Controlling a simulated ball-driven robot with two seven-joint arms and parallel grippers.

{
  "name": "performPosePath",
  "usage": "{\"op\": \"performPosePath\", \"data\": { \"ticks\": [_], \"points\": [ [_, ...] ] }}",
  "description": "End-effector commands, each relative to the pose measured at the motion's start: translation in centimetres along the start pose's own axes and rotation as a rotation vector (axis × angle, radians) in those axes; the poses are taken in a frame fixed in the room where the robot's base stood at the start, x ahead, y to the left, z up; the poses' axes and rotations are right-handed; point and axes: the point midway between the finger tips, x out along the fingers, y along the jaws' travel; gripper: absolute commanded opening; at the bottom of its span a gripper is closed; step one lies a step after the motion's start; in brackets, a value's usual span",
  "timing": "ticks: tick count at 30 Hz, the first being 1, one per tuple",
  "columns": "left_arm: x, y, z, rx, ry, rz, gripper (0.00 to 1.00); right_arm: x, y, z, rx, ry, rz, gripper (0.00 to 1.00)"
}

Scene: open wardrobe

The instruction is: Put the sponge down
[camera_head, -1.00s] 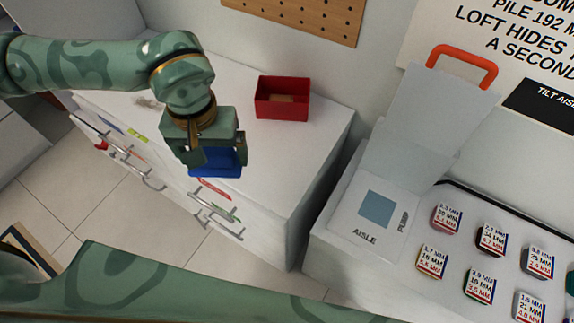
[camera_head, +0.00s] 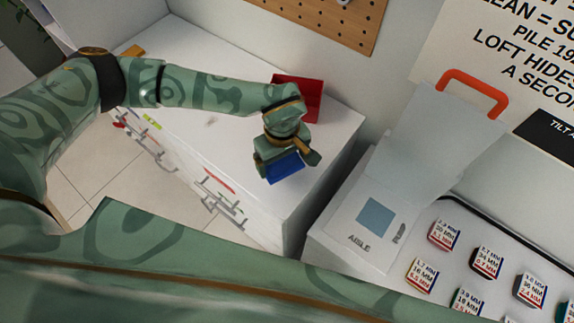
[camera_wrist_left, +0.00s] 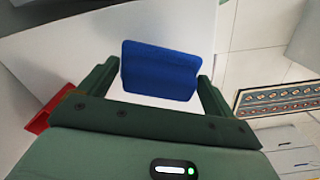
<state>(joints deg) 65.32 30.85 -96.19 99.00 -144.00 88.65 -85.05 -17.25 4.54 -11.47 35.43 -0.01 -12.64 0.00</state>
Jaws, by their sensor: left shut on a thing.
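The blue sponge (camera_head: 284,169) is held in my left gripper (camera_head: 282,163), over the white cabinet top (camera_head: 235,135) near its front edge. In the left wrist view the sponge (camera_wrist_left: 160,68) sits between the two dark green fingers of the left gripper (camera_wrist_left: 158,78), with one finger at each side. I cannot tell whether the sponge touches the cabinet top. My right gripper is not in view.
A red open box (camera_head: 309,98) stands on the cabinet top behind my left wrist, partly hidden by it. A white stand with an orange handle (camera_head: 475,90) and several labelled blocks (camera_head: 487,262) are to the right. A pegboard (camera_head: 330,15) hangs behind.

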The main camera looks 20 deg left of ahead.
Motion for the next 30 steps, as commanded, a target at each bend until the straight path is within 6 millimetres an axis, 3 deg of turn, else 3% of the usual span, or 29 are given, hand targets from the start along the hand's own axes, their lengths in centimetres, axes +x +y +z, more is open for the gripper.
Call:
{"op": "performPosePath", "data": {
  "ticks": [5,11,22,23,24,30],
  "points": [
    [1.1,0.9,0.1,-0.001,-0.001,0.001,0.69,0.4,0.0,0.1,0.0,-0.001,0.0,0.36],
    [4.1,1.0,0.1,-0.001,-0.003,-0.001,0.69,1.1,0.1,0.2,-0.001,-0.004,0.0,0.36],
    [4.5,1.1,0.0,0.0,0.0,0.001,0.69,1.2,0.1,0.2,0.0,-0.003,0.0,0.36],
    [4.5,1.1,0.0,0.0,0.0,0.001,0.93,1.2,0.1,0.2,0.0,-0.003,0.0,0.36],
    [4.5,1.1,0.0,0.0,0.0,0.001,1.0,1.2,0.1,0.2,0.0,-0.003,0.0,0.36],
    [4.4,1.0,0.0,0.0,0.0,0.001,1.0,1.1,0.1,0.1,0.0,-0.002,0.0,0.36]
  ]
}}
